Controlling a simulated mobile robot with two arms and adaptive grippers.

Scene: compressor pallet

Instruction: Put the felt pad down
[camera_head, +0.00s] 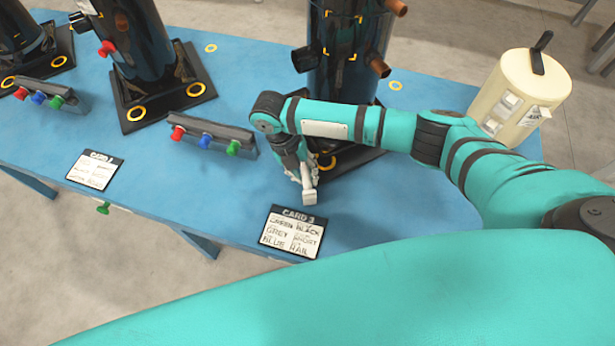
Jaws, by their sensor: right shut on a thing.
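My right gripper (307,178) points down over the blue table (250,215), in front of the right-hand black compressor (345,75). It is shut on a small pale grey-white piece, which looks like the felt pad (310,197). The pad is close above the table or touching it; I cannot tell which. It is just behind the card headed CARD 3 (293,232). My arm hides part of the compressor's base plate. My left gripper is not in view.
Rails with red, blue and green knobs stand at the middle (212,137) and left (45,95). Another black compressor (145,50) is at the back left. A second card (94,170) lies front left. A cream canister (520,95) stands at the right.

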